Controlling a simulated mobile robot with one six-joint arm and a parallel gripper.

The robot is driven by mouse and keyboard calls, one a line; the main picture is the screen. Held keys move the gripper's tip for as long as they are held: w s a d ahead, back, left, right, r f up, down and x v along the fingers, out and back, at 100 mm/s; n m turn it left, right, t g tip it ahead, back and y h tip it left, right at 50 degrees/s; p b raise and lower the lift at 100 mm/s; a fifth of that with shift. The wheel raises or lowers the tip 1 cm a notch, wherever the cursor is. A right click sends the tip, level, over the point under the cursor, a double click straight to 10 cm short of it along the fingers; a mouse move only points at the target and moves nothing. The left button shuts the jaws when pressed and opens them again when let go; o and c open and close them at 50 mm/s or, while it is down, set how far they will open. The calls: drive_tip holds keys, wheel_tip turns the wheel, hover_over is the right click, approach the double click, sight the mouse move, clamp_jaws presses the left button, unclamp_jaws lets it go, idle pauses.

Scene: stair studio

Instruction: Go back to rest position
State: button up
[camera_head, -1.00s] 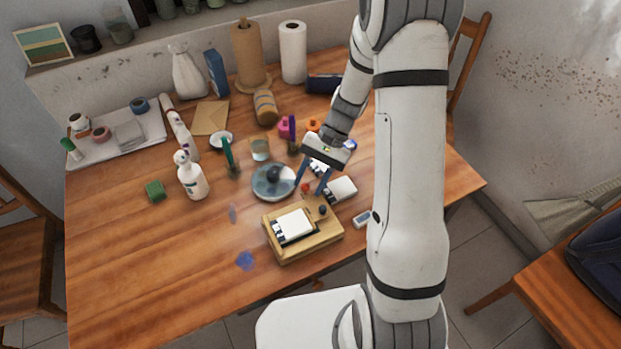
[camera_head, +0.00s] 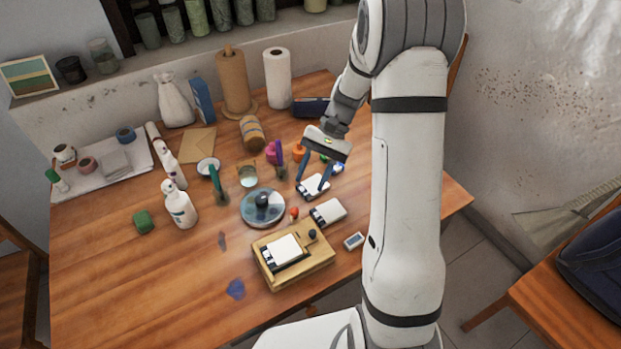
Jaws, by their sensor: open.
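My gripper (camera_head: 313,187) is over the right part of the wooden table, with its two dark blue fingers pointing down and spread apart. A small white block with dark parts (camera_head: 313,183) shows between and behind the fingertips. I cannot tell whether the fingers touch it. My arm comes down from the top right of the view and hides part of the table's right side.
A wooden box with a white block on top (camera_head: 295,272), another white block (camera_head: 328,212) and a round blue dish (camera_head: 250,215) lie close by. Bottles, paper rolls (camera_head: 277,80) and jars stand behind. The table's left front (camera_head: 120,280) is mostly clear.

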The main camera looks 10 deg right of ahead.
idle(0.3)
drive_tip(key=s+d+r+n+t+h, duration=0.1)
drive_tip(key=s+r+n+t+h, duration=0.4)
drive_tip(key=s+r, duration=0.8)
drive_tip(key=shift+s+d+t+h+p, duration=0.3)
drive_tip(key=shift+s+t+h, duration=0.4)
drive_tip(key=shift+s+t, duration=0.7)
drive_tip(key=shift+w+r, duration=0.1)
idle(0.6)
